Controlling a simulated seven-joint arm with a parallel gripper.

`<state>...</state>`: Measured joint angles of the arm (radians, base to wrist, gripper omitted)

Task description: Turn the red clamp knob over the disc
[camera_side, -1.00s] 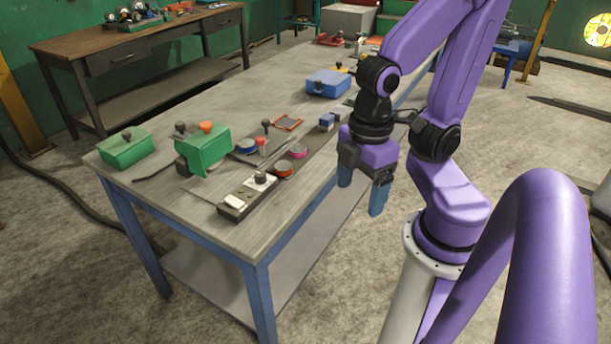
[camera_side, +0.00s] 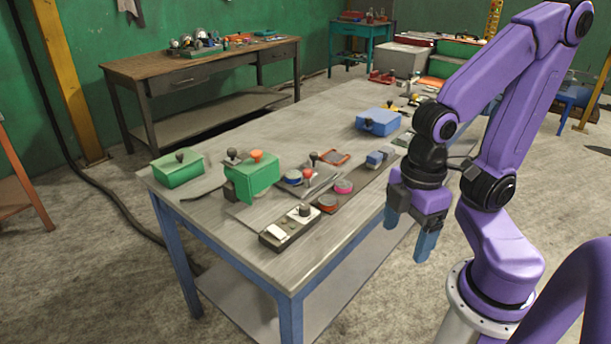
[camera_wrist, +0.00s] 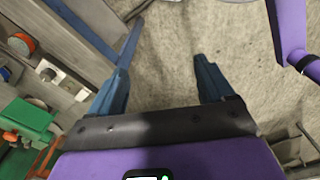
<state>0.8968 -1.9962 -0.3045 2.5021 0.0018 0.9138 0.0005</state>
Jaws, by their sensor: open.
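A small red knob (camera_side: 308,174) stands beside a blue-rimmed disc (camera_side: 292,177) on the grey table; I cannot tell whether it sits over a disc. A low red-topped disc (camera_side: 327,201) and a pink disc (camera_side: 343,187) lie nearer the table's right edge. My gripper (camera_side: 408,232) is open and empty, pointing down just off the table's right edge, well right of the knobs. Both fingers stand apart over bare floor in the wrist view (camera_wrist: 162,68).
The table also holds a green block (camera_side: 252,182) with an orange knob, a green box (camera_side: 178,170), a dark switch strip (camera_side: 290,228) and a blue box (camera_side: 378,122). A wooden bench (camera_side: 205,70) stands behind. Open floor lies right of the table.

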